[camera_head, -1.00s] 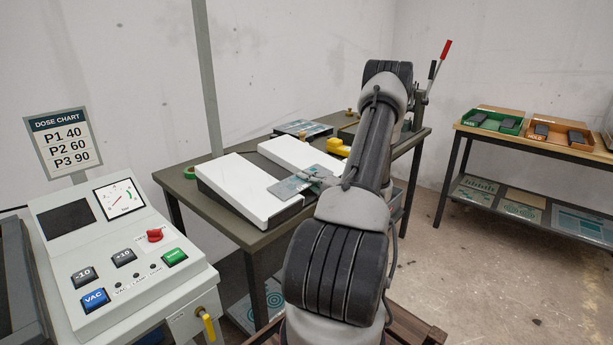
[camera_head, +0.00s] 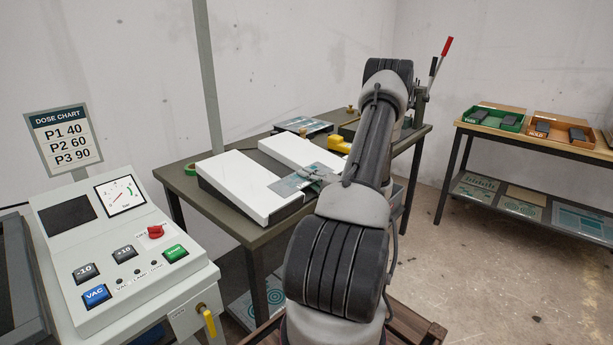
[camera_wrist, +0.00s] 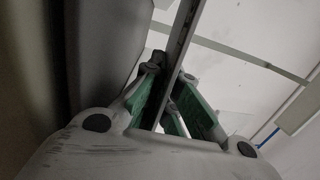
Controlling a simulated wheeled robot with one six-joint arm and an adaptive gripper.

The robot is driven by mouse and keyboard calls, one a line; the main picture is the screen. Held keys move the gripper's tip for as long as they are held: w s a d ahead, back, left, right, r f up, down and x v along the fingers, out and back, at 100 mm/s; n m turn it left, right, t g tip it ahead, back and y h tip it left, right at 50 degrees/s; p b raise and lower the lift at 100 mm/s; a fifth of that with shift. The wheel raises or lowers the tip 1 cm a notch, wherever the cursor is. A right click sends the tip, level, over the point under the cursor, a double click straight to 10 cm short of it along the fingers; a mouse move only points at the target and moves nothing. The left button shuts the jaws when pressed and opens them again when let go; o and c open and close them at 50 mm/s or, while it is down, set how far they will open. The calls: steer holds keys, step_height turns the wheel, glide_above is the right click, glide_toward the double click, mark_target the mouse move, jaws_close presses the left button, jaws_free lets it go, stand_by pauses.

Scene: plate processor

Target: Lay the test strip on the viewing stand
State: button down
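The test strip (camera_head: 291,184) is a thin grey-teal sheet over the right edge of the nearer white-topped slanted stand (camera_head: 238,184), which looks like the viewing stand. I cannot tell whether the strip touches its surface. My gripper (camera_head: 322,177) is at the strip's right end, partly hidden by my arm. In the wrist view, the strip (camera_wrist: 183,35) shows edge-on as a thin dark band between the green-padded fingers of my gripper (camera_wrist: 167,100), which are closed on it.
A second white-topped block (camera_head: 300,152) lies just behind on the dark table (camera_head: 225,226). A yellow object (camera_head: 339,144) and a green roll (camera_head: 190,170) are on the table. The control panel (camera_head: 120,250) stands at left. Green (camera_head: 493,120) and orange (camera_head: 562,131) trays are on the right bench.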

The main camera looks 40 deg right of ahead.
steer(key=c, duration=1.6)
jaws_free()
steer(key=shift+o, duration=0.2)
steer(key=shift+s, duration=0.1)
steer(key=s+d+f, duration=0.1)
steer(key=s, duration=1)
steer(key=shift+s+d+f, duration=0.3)
steer(key=shift+f, duration=0.05)
